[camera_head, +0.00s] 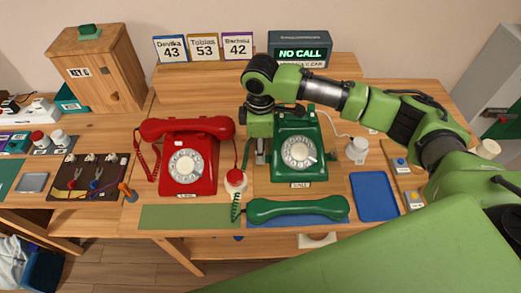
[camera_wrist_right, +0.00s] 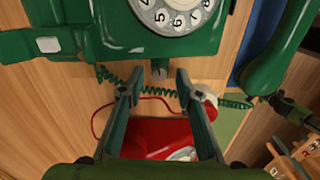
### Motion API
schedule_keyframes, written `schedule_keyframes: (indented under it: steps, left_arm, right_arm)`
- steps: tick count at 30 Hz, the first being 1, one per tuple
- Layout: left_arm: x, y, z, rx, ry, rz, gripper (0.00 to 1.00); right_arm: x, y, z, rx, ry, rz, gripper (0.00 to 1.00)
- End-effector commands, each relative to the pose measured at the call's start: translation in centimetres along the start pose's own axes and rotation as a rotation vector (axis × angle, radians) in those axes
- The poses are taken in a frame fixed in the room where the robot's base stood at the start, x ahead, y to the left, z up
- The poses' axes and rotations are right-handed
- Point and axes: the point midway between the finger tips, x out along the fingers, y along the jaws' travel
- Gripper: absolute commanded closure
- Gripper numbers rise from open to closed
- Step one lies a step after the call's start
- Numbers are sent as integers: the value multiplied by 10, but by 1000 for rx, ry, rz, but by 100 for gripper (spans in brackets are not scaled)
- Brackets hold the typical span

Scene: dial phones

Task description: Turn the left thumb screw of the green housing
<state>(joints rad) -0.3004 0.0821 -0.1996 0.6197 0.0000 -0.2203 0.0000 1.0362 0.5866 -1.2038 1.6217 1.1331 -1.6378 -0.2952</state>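The green phone housing (camera_head: 299,155) stands on the desk with its dial facing front. It also shows at the top of the right wrist view (camera_wrist_right: 165,40). In the head view my right gripper (camera_head: 261,151) points down at the housing's left side and hides the screw there. My left gripper is not in view.
The red phone (camera_head: 190,160) stands close to the left. A red-and-white round object (camera_head: 235,181) and the coiled green cord are near my right gripper. The green handset (camera_head: 298,208) lies in front on a blue mat. A blue tray (camera_head: 374,196) is at right.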

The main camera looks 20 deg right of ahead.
Motion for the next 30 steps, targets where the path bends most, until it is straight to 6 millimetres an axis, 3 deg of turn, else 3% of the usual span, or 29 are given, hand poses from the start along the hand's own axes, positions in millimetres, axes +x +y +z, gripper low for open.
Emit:
schedule_keyframes:
  steps: [5, 14, 18, 30]
  left_arm:
    - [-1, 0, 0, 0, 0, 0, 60]
    - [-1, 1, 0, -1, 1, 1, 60]
    - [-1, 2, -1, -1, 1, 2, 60]
    - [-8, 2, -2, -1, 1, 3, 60]
  right_arm:
    - [14, 0, 0, 0, -1, -1, 68]
    - [17, 0, 0, 0, 0, 0, 68]
    - [16, 0, 0, 0, 0, 0, 100]
    - [14, 0, 0, -40, 0, 0, 100]
